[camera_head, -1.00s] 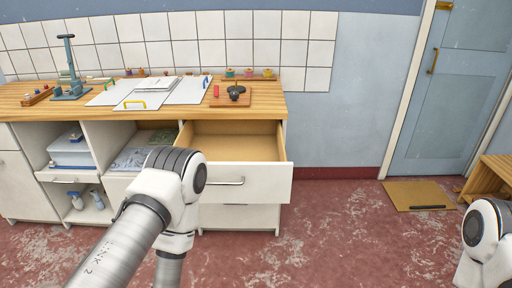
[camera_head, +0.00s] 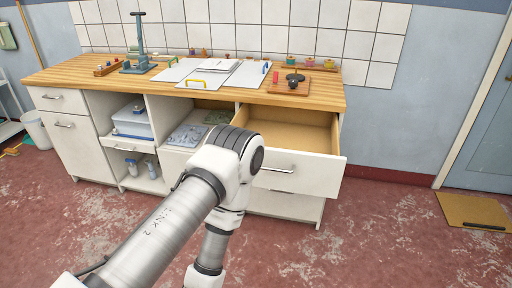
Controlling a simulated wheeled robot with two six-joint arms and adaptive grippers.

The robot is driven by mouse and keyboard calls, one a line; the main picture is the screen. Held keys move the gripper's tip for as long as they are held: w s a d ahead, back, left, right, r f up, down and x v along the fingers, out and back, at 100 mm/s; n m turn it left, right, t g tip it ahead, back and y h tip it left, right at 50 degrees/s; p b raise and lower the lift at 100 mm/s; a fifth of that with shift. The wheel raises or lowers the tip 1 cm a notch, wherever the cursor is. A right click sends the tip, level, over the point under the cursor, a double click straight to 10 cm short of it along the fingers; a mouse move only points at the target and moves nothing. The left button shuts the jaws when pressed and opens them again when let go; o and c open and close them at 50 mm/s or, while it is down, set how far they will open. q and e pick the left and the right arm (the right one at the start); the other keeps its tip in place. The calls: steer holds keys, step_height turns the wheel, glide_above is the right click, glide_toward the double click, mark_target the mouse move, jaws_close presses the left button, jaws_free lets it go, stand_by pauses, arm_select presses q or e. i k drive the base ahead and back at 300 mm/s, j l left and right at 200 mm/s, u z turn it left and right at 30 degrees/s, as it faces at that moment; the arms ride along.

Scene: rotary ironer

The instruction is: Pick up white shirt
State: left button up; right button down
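No white shirt can be made out in this view. My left arm comes in from the bottom left and rises to its elbow in front of the open drawer; its lower link runs down again to the bottom edge. My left gripper is outside the picture. My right arm and gripper are not in view.
A wooden-topped counter (camera_head: 60,78) stands ahead, with an open empty drawer (camera_head: 298,173) jutting out. White boards (camera_head: 232,75), a blue-green stand (camera_head: 139,45) and a wooden block (camera_head: 289,87) lie on top. A bin (camera_head: 37,131) stands left.

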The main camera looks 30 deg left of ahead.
mark_target(222, 66)
steer(key=i+j+u, duration=0.1)
steer(key=i+u, duration=0.15)
steer(key=u, duration=0.15)
steer(key=i+u, duration=0.5)
steer(key=u, duration=0.25)
steer(key=i+j+u, duration=0.3)
steer(key=u, duration=0.15)
steer(key=i+j+u, duration=0.2)
steer(key=i+u, duration=0.5)
steer(key=u, duration=0.15)
steer(key=i+u, duration=0.4)
steer(key=i+l+u, duration=0.15)
steer(key=i+u, duration=0.15)
steer(key=u, duration=0.15)
steer(key=i+z, duration=0.45)
steer(key=i+j+z, duration=0.2)
steer(key=z, duration=0.25)
steer(key=i+j+z, duration=0.65)
steer(key=z, duration=0.25)
